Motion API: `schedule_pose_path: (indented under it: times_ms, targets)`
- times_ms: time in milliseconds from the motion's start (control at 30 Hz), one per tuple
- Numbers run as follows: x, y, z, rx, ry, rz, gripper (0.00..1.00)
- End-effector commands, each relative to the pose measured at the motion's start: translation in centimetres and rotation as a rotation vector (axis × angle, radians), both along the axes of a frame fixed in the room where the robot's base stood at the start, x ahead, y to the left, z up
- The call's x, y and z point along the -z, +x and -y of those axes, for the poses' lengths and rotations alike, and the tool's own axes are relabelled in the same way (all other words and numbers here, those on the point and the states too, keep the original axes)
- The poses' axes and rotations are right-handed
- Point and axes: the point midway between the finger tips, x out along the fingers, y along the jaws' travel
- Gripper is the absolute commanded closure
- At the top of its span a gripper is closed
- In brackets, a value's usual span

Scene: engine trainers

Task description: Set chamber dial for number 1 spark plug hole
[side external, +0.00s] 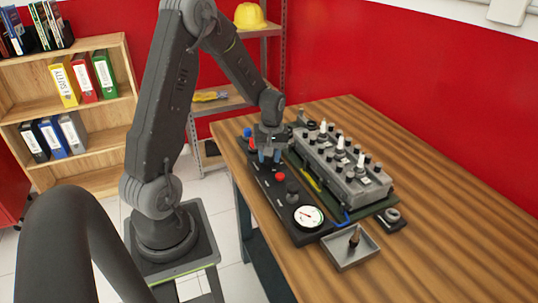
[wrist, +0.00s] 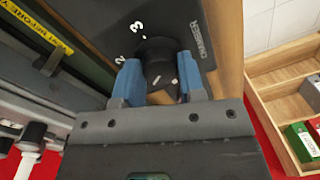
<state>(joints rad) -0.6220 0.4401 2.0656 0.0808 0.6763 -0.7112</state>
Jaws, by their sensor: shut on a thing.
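The chamber dial (wrist: 158,50) is a black round knob on a dark panel, with white numbers 2 and 3 beside it and a label that seems to read CHAMBER. My gripper (wrist: 160,80) has its two blue fingers shut on the dial's sides. A white mark shows on the dial between the fingers; which number it points to is unclear. In the side external view my gripper (side external: 269,157) is at the far part of the black panel (side external: 262,180) and hides the dial. The grey engine block (side external: 378,183) with several white-topped spark plugs stands right of the panel.
A round gauge (side external: 308,217), a red button (side external: 280,176) and a black knob (side external: 292,189) sit on the panel's near part. A grey tray (side external: 342,262) holds a small upright part (side external: 354,238). The right side of the wooden table (side external: 450,200) is clear.

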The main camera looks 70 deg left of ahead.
Motion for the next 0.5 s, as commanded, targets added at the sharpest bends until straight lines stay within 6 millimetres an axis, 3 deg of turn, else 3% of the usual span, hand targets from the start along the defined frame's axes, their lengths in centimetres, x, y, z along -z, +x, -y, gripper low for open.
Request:
schedule_pose_path:
  times_ms: [500]
  targets:
    - [0.01,-0.01,-0.09,0.075,0.002,0.001,0.87]
